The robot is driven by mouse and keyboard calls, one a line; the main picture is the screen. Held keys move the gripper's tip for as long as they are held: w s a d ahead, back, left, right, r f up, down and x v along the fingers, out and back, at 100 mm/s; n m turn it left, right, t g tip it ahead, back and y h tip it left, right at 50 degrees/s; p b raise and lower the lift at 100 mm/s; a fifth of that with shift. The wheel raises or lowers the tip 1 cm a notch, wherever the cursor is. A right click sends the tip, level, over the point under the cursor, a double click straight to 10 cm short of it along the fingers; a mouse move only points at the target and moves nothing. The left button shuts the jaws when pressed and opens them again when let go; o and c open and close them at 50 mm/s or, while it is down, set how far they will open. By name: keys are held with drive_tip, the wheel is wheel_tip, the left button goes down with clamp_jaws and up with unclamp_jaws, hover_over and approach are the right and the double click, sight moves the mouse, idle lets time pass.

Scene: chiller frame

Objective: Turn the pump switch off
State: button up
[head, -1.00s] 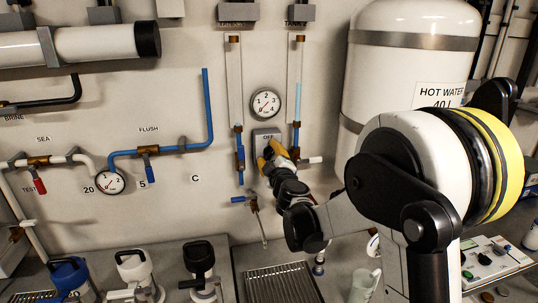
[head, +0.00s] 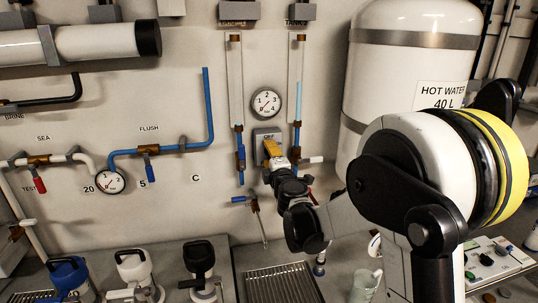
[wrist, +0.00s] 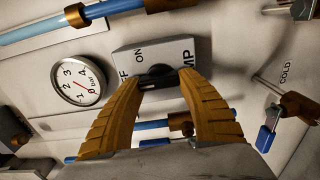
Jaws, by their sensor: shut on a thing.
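The pump switch is a grey box (wrist: 180,55) on the wall with a black knob (wrist: 158,78) in its face. In the wrist view ON reads above the knob, part of OFF to its left and part of PUMP to its right. My gripper (wrist: 162,82) has its two yellow fingers on either side of the knob and is shut on it. The fingertips cover parts of the knob, and I cannot tell which label it points to. In the head view my gripper (head: 273,150) hides most of the box (head: 264,133).
A round gauge (head: 266,102) sits just above the switch box. Clear tubes with blue pipes (head: 240,155) run close on both sides. A blue-handled tap (head: 240,198) is below left, and the hot water tank (head: 405,75) stands to the right.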

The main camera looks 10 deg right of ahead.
idle(0.4)
drive_tip(key=o, duration=1.2)
drive_tip(key=shift+c, duration=0.2)
drive_tip(key=shift+s, duration=0.1)
drive_tip(key=s, duration=1.1)
drive_tip(key=shift+s, duration=0.4)
